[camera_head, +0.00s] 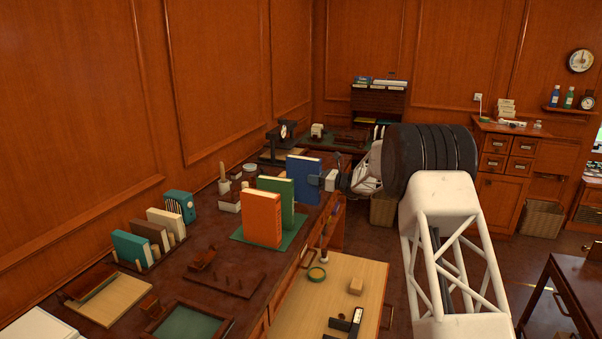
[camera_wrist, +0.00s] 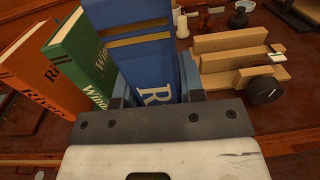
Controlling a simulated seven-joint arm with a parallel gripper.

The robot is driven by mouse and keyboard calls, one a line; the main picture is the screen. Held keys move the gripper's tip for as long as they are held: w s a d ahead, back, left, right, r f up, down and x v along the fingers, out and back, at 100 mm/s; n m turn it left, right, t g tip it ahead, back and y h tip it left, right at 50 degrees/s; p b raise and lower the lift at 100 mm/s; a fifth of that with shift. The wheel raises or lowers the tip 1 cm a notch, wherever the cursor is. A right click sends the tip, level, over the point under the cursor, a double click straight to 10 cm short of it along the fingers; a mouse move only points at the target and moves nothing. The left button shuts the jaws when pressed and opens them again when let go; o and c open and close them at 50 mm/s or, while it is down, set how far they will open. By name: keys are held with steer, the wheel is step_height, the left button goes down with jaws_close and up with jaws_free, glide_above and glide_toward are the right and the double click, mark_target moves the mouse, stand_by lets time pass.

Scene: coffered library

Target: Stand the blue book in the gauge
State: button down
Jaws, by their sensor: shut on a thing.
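The blue book (camera_head: 303,168) is upright beside the green book, and my gripper (camera_head: 327,181) is shut on its right-hand side. In the wrist view the blue book (camera_wrist: 140,48) with gold bands sits between the jaws (camera_wrist: 160,88). Its lower end is partly hidden, and I cannot tell whether it touches the surface below. A wooden stepped piece with a dark round knob (camera_wrist: 235,68) lies right of the book in the wrist view; it may be the gauge, but I cannot tell for sure.
The orange book (camera_head: 260,219) and green book (camera_head: 281,191) stand close to the blue one on a green mat (camera_head: 240,237).

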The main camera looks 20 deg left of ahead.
steer(key=w+d+f+m+t, duration=0.1)
steer(key=w+d+f, duration=0.1)
steer(key=d+f, duration=0.5)
steer(key=w+d+f+t, duration=0.1)
steer(key=d+f+t, duration=0.1)
steer(key=d, duration=0.8)
steer(key=s+d+f+g, duration=0.1)
steer(key=s+f, duration=0.4)
steer(key=s, duration=0.6)
steer(key=s+f+n+g, duration=0.1)
steer(key=s+f, duration=0.4)
steer(key=s, duration=0.7)
steer(key=s+d+f+g, duration=0.1)
steer(key=s+f, duration=0.4)
steer(key=s, duration=0.6)
steer(key=shift+s+d+g, duration=0.3)
steer(key=shift+s, duration=0.1)
steer(key=shift+f, duration=0.1)
